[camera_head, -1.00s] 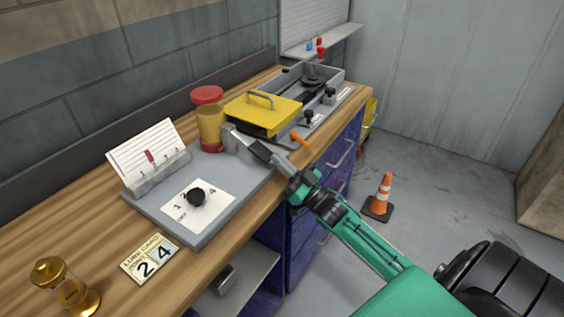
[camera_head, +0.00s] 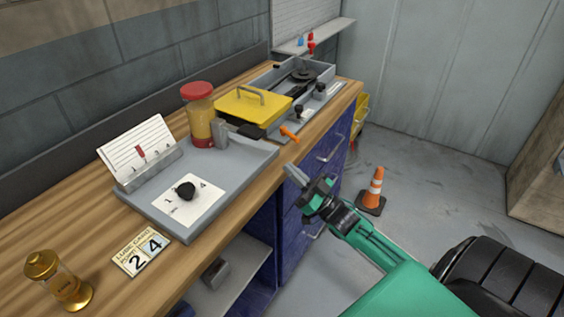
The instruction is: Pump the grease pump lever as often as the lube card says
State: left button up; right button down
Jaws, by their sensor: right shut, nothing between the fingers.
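The grease pump (camera_head: 203,117) has a red cap and an amber body and stands at the back of a grey tray base (camera_head: 246,171). A dark lever (camera_head: 238,129) sticks out to its right, above a grey block. The lube card (camera_head: 142,251) lies on the bench at front left; it shows the digits 2 and 4, and its small heading is hard to read. My right gripper (camera_head: 293,173) is shut and empty, in front of the bench edge, apart from the pump and lever. My left gripper is not in view.
A black knob (camera_head: 186,190) sits on a white dial plate. A white card holder (camera_head: 143,154) stands behind it. A brass oiler (camera_head: 58,281) is at front left. A yellow cover (camera_head: 253,106) and an orange handle (camera_head: 290,134) lie beyond the pump. A traffic cone (camera_head: 373,191) stands on the floor.

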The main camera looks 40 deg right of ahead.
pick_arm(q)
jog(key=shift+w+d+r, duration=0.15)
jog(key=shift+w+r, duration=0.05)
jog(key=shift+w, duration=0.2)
pick_arm(e)
jog(key=shift+v, duration=1.05)
jog(key=shift+s, duration=0.1)
jog(key=shift+r, duration=0.1)
